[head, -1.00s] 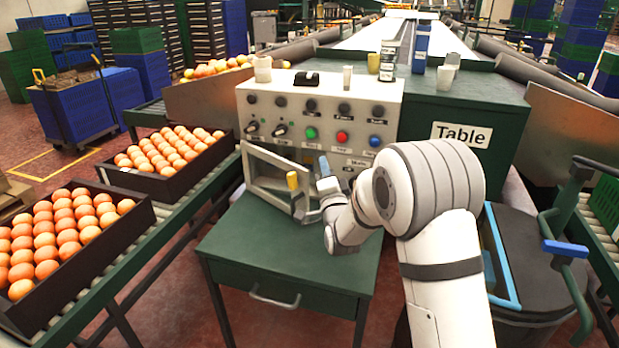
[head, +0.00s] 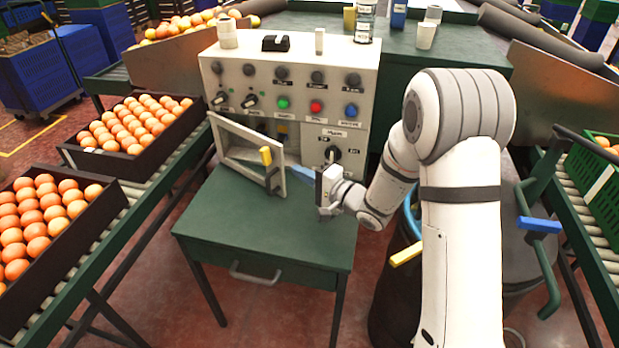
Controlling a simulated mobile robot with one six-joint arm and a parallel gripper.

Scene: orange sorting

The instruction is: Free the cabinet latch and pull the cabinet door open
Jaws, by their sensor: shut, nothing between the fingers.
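The cabinet door (head: 232,132) is a pale grey frame on the left front of the control panel. It stands ajar, its right edge swung out over the green table. A yellow-tipped handle (head: 266,156) and a dark latch piece (head: 272,180) sit near that free edge. My gripper (head: 298,172) is shut and empty just right of the free edge, its blue fingers pointing left towards the door's inner side. The fingertips are partly hidden, so I cannot tell whether they touch the door.
The grey control panel (head: 230,72) with knobs and coloured buttons stands behind the door. The green table top (head: 240,225) is clear in front. A dark bin stands below right of the table.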

